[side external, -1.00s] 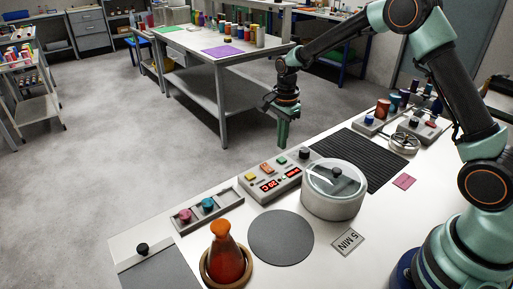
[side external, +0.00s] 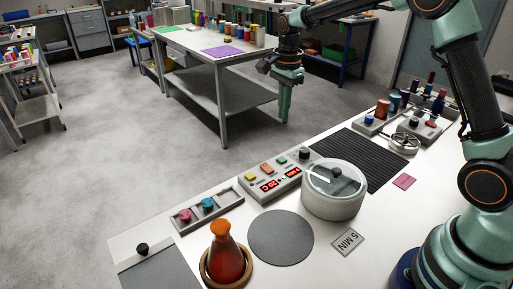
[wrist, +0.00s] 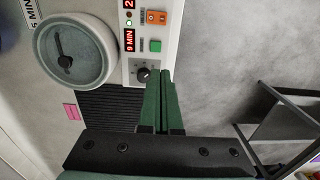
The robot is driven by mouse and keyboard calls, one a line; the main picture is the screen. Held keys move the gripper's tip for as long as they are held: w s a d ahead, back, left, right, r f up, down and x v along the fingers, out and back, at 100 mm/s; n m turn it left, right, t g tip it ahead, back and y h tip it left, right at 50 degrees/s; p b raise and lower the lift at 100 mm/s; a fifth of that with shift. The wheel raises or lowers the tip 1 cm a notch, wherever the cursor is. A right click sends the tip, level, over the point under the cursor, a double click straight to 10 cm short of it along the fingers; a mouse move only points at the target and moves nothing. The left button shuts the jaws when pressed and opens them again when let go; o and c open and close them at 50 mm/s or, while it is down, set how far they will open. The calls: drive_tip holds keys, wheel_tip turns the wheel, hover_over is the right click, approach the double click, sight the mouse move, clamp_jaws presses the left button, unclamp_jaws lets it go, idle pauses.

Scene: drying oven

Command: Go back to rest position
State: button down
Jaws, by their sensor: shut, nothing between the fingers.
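My gripper (side external: 284,119) hangs with its fingers pointing down, above the far edge of the white bench (side external: 180,248). It is shut and empty, and the closed green fingers (wrist: 161,75) also show in the wrist view. Below it in the side view is the control panel (side external: 292,184) with red displays, coloured buttons and a black knob. The round drying oven (side external: 320,207), with a clear lid and black knob on top, stands beside the panel. It also shows in the wrist view (wrist: 45,50). The gripper is apart from both.
An orange-stoppered flask of red liquid (side external: 228,264) stands in a ring holder near a grey disc (side external: 281,238). A black ribbed mat (side external: 372,158) lies right of the oven, with jars (side external: 383,108) beyond. A "5 MIN" card (side external: 347,242) lies in front. Air around the gripper is clear.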

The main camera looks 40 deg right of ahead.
drive_tip(key=s+a+r+n+t, duration=0.1)
drive_tip(key=s+r+n, duration=0.3)
drive_tip(key=s+n, duration=0.5)
drive_tip(key=s+a+r+n+t, duration=0.1)
drive_tip(key=s+r+n+t, duration=0.3)
drive_tip(key=s+n, duration=0.5)
drive_tip(key=shift+s, duration=1.25)
